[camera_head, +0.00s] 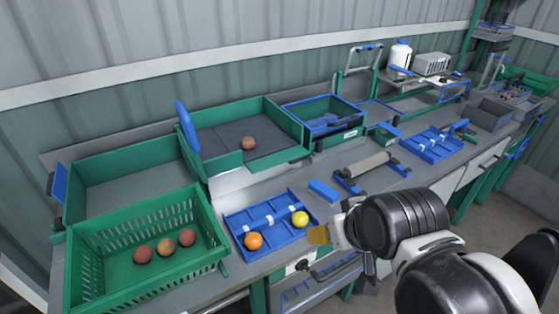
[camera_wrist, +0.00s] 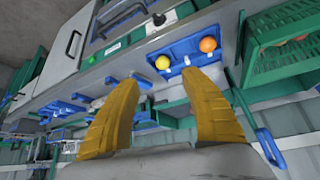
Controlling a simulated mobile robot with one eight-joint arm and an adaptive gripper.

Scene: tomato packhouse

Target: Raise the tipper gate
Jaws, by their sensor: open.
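A green-walled tray (camera_head: 275,111) with a dark grey floor stands at the back middle of the bench, with one reddish tomato (camera_head: 248,143) on it. A tall blue paddle-like piece (camera_head: 187,127) stands upright at its left end; I cannot tell whether this is the tipper gate or its handle. My gripper (camera_head: 318,235) is at the bench's front edge, right of the blue divided tray (camera_head: 262,237) and well apart from the green-walled tray. In the wrist view its two yellow fingers (camera_wrist: 164,80) are spread with nothing between them.
The blue tray holds an orange fruit (camera_head: 254,241) and a yellow fruit (camera_head: 300,219). A green slotted crate (camera_head: 90,240) with several tomatoes stands front left. A blue block (camera_head: 322,191) and a roller (camera_head: 366,167) lie right of the blue tray. A blue-rimmed green bin (camera_head: 310,103) stands behind.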

